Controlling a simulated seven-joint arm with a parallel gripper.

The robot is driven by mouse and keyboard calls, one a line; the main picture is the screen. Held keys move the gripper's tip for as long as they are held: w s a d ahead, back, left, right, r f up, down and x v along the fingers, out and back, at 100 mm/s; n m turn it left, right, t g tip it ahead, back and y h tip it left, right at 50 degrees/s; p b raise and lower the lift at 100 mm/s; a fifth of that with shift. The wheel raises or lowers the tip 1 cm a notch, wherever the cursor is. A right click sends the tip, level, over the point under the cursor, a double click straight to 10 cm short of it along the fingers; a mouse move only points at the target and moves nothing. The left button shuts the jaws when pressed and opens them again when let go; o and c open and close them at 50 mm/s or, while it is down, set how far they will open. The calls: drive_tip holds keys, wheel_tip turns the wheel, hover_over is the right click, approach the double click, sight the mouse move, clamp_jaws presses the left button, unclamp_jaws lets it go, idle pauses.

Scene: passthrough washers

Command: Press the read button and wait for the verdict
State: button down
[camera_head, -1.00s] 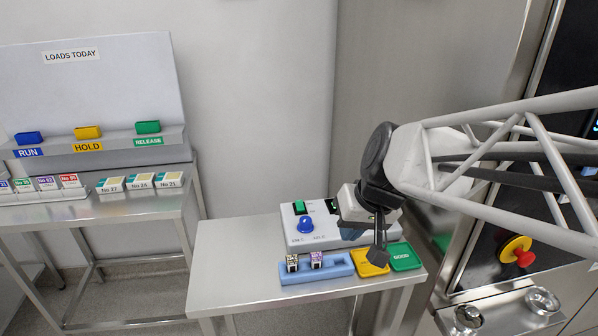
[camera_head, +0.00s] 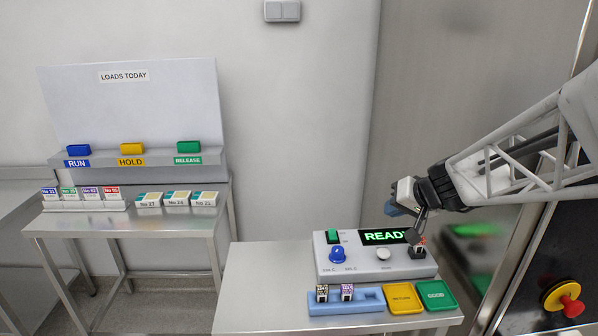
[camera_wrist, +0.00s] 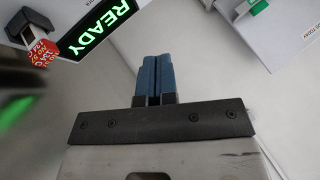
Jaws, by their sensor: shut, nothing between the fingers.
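The reader (camera_head: 350,266), a pale grey box on the right-hand table, has a lit display (camera_head: 384,237) showing READY in green. A round whitish button (camera_head: 383,254) sits on its top, between a blue knob (camera_head: 337,255) and a dark socket (camera_head: 418,254). A small red and white labelled block shows at the socket in the wrist view (camera_wrist: 40,52). My gripper (camera_head: 394,209) is above the back of the reader, apart from the button. Its blue fingers are together and empty in the wrist view (camera_wrist: 155,80). The button cannot be made out in the wrist view.
A blue rack (camera_head: 350,306) with two small labelled blocks lies before the reader, beside yellow (camera_head: 402,299) and green (camera_head: 436,295) trays. A red emergency knob (camera_head: 571,305) is at far right. The left table holds numbered cards and the LOADS TODAY board (camera_head: 130,105).

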sight(386, 251)
idle(0.4)
drive_tip(key=shift+f, duration=4.4)
drive_tip(key=shift+f, duration=0.95)
drive_tip(key=shift+r, duration=0.1)
idle(0.3)
drive_tip(key=shift+r, duration=0.85)
drive_tip(key=shift+r, duration=0.15)
drive_tip(key=shift+r, duration=2.4)
